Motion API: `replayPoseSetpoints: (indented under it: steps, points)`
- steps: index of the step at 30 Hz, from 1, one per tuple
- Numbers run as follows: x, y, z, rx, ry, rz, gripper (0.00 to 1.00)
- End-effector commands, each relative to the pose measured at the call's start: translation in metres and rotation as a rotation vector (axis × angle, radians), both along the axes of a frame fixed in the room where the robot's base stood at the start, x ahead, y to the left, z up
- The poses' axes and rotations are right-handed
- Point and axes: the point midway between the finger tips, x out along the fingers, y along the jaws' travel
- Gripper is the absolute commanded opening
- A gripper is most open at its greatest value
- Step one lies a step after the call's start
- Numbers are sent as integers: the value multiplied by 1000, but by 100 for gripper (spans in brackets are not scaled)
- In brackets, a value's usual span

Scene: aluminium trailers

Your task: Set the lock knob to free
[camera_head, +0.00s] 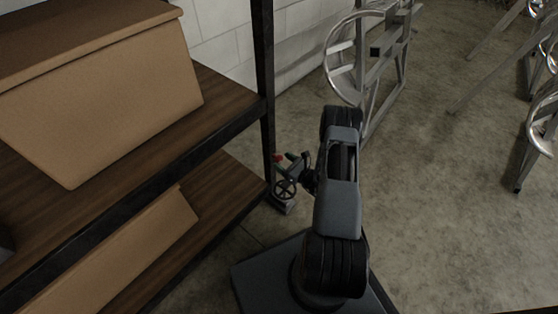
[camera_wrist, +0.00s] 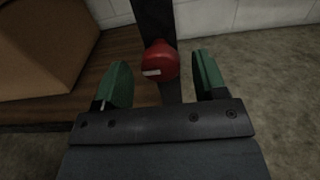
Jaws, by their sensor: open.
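The red round lock knob (camera_wrist: 160,62) shows in the wrist view, a little left of centre, in front of a dark upright post. A short white mark on its face lies nearly level, toward its left side. My gripper (camera_wrist: 163,70) is open, with one green finger pad to each side of the knob and visible space on both sides. I cannot tell whether the knob is between the pads or just beyond them. In the head view the knob is a small red spot (camera_head: 278,157) by my gripper (camera_head: 286,161), close to the shelf's corner post.
A shelf (camera_head: 225,105) with a large cardboard box (camera_head: 110,90) stands at the left. A metal trailer frame (camera_head: 385,60) leans by the wall. Open floor (camera_head: 450,210) lies to the right.

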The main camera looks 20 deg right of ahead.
Motion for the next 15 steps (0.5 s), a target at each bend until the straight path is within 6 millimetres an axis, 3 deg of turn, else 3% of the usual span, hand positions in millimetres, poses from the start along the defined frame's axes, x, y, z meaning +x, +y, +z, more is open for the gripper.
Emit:
replayPoseSetpoints:
  steps: [6,15]
  points:
    - [20,9,-1,-1,0,2,65]
    - [26,12,0,0,0,-1,65]
